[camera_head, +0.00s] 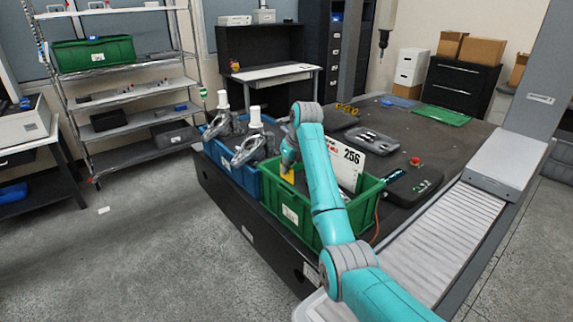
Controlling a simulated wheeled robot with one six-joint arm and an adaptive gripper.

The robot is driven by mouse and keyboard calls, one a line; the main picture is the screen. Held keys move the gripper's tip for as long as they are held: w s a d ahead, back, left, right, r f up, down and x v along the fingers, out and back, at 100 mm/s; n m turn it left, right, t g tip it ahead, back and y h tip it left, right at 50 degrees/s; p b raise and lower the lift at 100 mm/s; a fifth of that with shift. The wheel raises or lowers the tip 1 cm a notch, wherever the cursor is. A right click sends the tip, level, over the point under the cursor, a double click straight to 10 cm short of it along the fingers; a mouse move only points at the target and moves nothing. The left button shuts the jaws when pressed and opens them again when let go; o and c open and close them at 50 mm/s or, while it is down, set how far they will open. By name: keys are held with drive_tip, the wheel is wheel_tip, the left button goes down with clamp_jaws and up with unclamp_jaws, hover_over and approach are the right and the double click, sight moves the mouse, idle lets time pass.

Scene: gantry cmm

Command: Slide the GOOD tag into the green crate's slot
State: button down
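The green crate (362,210) stands at the near edge of the dark table, with a white label (290,215) on its front wall. My arm crosses in front of it, and its wrist bends down over the crate's left part. My gripper (287,166) is small and partly hidden there, and its fingers are not clear. A small yellow piece (288,177) shows just below it at the crate's rim; I cannot tell whether it is a tag or is held. No GOOD lettering is readable, and the slot cannot be made out.
A blue crate (218,152) with grey castings stands left of the green crate. A white board marked 256 (349,158) rises behind my arm. Dark parts and a red button (415,161) lie on the table (395,129). A ribbed grey cover (447,232) runs along the right.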

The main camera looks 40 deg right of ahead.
sight(287, 180)
drive_tip(key=shift+f, duration=0.15)
drive_tip(key=shift+f, duration=0.8)
drive_tip(key=shift+f, duration=1.9)
idle(2.1)
drive_tip(key=c, duration=1)
unclamp_jaws()
drive_tip(key=shift+r, duration=0.1)
drive_tip(key=shift+r, duration=3.45)
